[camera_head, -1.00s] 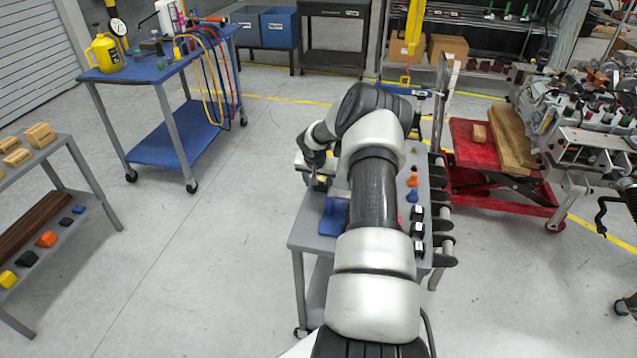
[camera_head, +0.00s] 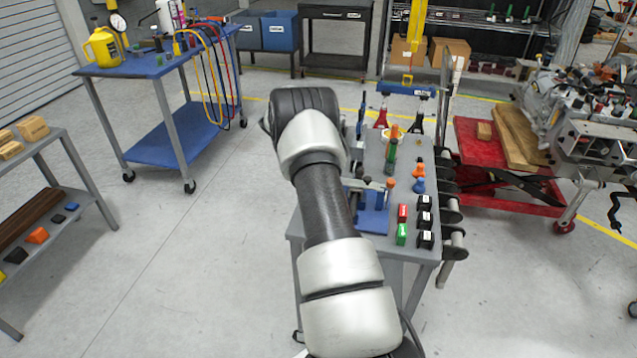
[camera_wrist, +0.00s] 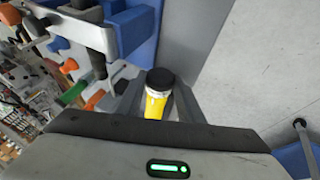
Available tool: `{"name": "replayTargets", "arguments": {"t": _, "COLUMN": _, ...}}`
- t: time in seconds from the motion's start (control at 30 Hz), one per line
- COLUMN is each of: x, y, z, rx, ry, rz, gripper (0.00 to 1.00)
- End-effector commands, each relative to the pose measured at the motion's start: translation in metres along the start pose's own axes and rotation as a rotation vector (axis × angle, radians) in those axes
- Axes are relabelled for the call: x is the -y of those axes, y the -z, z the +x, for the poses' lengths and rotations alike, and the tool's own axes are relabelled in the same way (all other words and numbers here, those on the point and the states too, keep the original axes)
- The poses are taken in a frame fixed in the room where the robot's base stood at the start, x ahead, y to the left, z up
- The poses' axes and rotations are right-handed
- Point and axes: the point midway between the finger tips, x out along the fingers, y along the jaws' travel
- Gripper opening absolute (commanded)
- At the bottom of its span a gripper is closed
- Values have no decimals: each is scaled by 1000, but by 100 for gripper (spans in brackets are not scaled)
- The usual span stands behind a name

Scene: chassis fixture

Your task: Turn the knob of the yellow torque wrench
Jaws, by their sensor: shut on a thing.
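In the wrist view, the yellow torque wrench (camera_wrist: 154,107) shows as a yellow shaft with a pale ring and a round black knob (camera_wrist: 160,77) at its end. My gripper (camera_wrist: 157,101) is shut on it, with one grey finger on each side. The knob points away from the wrist and sticks out beyond the pale ring. The rest of the wrench is hidden behind the gripper body. In the head view, my arm hides both the gripper and the wrench.
A grey cart (camera_head: 405,250) holds several screwdrivers, small red, green and black boxes, and a blue holder (camera_head: 374,218). In the wrist view, a blue and grey fixture (camera_wrist: 128,30) stands close at upper left. A blue cart (camera_head: 165,66) stands farther left.

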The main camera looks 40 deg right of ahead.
Motion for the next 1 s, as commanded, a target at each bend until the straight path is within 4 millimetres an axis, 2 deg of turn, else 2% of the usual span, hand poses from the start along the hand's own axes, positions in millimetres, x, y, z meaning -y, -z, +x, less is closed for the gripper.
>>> {"name": "replayTargets", "arguments": {"t": 0.4, "x": 2, "y": 0, "z": -1, "rx": 0, "ry": -39, "rz": -17, "gripper": 12}}
{"name": "replayTargets", "arguments": {"t": 0.43, "x": 2, "y": 0, "z": -1, "rx": 0, "ry": -38, "rz": -17, "gripper": 36}}
{"name": "replayTargets", "arguments": {"t": 0.53, "x": 2, "y": 0, "z": -1, "rx": 0, "ry": -38, "rz": -17, "gripper": 52}}
{"name": "replayTargets", "arguments": {"t": 0.87, "x": 1, "y": 0, "z": -3, "rx": 0, "ry": -39, "rz": -17, "gripper": 53}}
{"name": "replayTargets", "arguments": {"t": 1.0, "x": 2, "y": 1, "z": -17, "rx": -2, "ry": -39, "rz": -17, "gripper": 53}}
